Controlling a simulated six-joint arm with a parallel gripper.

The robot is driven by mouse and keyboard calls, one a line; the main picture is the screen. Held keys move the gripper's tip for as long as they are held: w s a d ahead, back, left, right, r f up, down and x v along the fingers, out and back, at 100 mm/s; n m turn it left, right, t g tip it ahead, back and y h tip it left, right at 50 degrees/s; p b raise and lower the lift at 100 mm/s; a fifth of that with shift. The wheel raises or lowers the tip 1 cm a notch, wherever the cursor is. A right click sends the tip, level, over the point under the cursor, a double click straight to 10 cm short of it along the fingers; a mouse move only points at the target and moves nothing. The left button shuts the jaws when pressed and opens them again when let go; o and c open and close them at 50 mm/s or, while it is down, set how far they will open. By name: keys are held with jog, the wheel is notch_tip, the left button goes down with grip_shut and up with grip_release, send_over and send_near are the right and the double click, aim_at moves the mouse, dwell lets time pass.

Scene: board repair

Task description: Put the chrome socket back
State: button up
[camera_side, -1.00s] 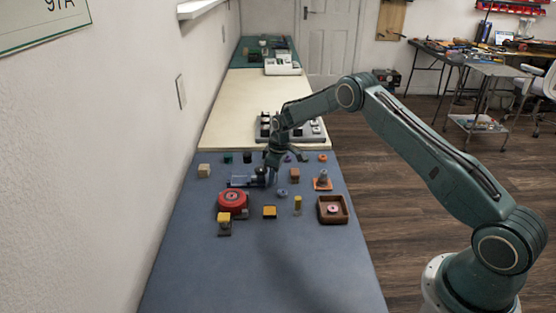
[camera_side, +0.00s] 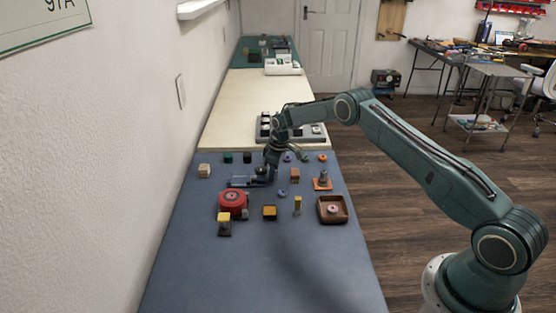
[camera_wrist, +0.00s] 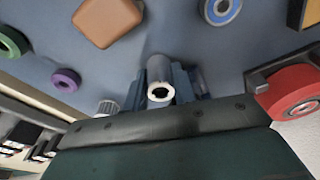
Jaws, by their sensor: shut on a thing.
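The chrome socket (camera_wrist: 158,70) is a grey metallic cylinder with a dark hole in its pale end, in the middle of the wrist view. My gripper (camera_wrist: 160,88) is shut on it, one finger on each side. In the side view my gripper (camera_side: 267,178) is low over the blue mat, at the right end of a flat blue-grey holder (camera_side: 239,182). The arm hides the socket there, and I cannot tell whether the socket touches the holder or the mat.
A red round piece (camera_side: 232,200) stands just in front of the holder. A brown tray (camera_side: 345,217) sits at right. The near mat is clear.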

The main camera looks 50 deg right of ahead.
jog(key=shift+f, duration=0.1)
jog(key=o, duration=1)
jog(key=shift+o, duration=0.2)
notch_tip(320, 180, up, 12)
jog(key=s, duration=0.1)
jog(key=shift+s+d, duration=0.3)
jog(key=shift+d, duration=0.05)
